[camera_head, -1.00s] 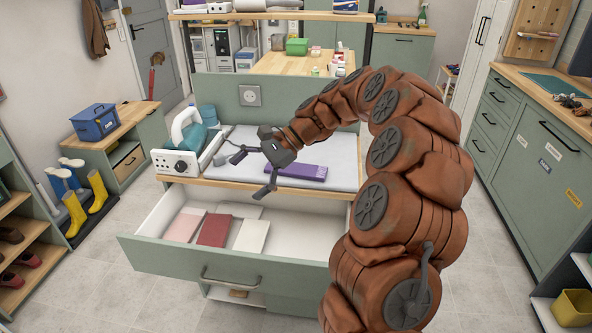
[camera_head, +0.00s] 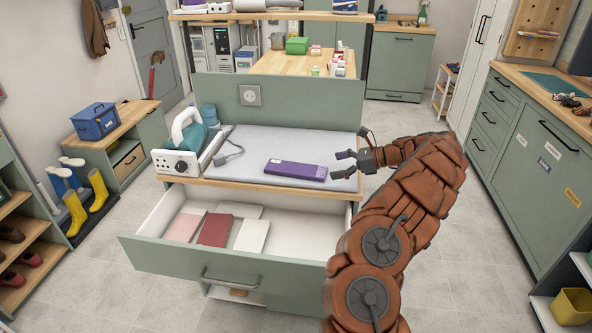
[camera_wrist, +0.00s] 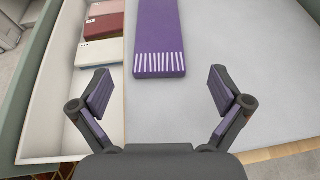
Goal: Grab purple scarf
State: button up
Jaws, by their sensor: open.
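The purple scarf (camera_head: 295,169) lies folded flat on the grey top of the counter (camera_head: 262,150), right of its middle. In the wrist view the scarf (camera_wrist: 158,38) runs away from me, its white-striped end nearest. My gripper (camera_head: 340,164) is open and empty, just right of the scarf, low over the counter top. In the wrist view the two fingers of my gripper (camera_wrist: 160,95) stand wide apart, with the scarf's near end ahead between them. The fingers look apart from the scarf.
An open drawer (camera_head: 215,260) below the counter holds several folded cloths, including a dark red one (camera_head: 215,230). A steam iron (camera_head: 187,132) and a white station (camera_head: 176,163) stand at the counter's left, with a grey cable (camera_head: 229,148) beside them.

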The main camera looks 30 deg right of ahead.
aim_at(312, 170)
jog(key=p+x, duration=0.2)
jog(key=x, duration=0.4)
jog(key=shift+a+r, duration=0.15)
jog(key=shift+a, duration=0.05)
jog(key=shift+w+a+f, duration=0.2)
jog(key=shift+w+f, duration=0.05)
jog(key=shift+w, duration=0.1)
jog(key=c, duration=1.2)
